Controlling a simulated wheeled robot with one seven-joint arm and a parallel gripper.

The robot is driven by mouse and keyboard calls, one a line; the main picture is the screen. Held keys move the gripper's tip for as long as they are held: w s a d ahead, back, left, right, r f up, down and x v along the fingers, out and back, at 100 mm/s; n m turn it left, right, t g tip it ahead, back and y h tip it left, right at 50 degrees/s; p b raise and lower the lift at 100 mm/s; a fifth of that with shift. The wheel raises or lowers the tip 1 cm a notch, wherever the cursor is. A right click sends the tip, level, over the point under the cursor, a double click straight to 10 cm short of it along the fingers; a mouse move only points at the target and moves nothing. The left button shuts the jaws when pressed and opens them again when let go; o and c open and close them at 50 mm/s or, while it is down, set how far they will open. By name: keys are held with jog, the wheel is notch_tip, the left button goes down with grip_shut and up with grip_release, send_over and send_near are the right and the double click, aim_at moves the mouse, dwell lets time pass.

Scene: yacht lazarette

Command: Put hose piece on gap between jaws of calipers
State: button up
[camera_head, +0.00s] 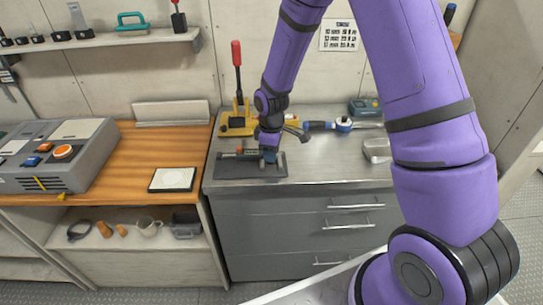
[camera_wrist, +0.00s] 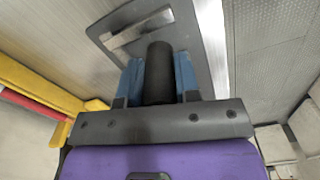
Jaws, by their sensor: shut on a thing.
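My gripper (camera_wrist: 158,82) has blue fingers and is shut on a black cylindrical hose piece (camera_wrist: 159,62) in the wrist view. Past the hose piece lies a dark mat (camera_wrist: 195,22), with a flat silvery tool (camera_wrist: 140,29), apparently the calipers, on it. The hose piece overlaps the mat in this view and covers part of it; I cannot tell whether it touches the tool. In the head view my gripper (camera_head: 269,155) is low over the right part of the dark mat (camera_head: 228,172) on the metal counter. The hose piece and the caliper jaws are not clear there.
A yellow tool with a red handle (camera_head: 237,70) stands behind the mat. A blue-and-silver tool (camera_head: 343,124) and a metal block (camera_head: 377,150) lie to the right. A wooden counter with a white pad (camera_head: 172,179) and a grey control box (camera_head: 60,155) is at left.

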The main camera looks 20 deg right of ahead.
jog(key=shift+f, duration=0.8)
jog(key=shift+f, duration=0.2)
jog(key=o, duration=0.9)
jog(key=shift+r, duration=0.1)
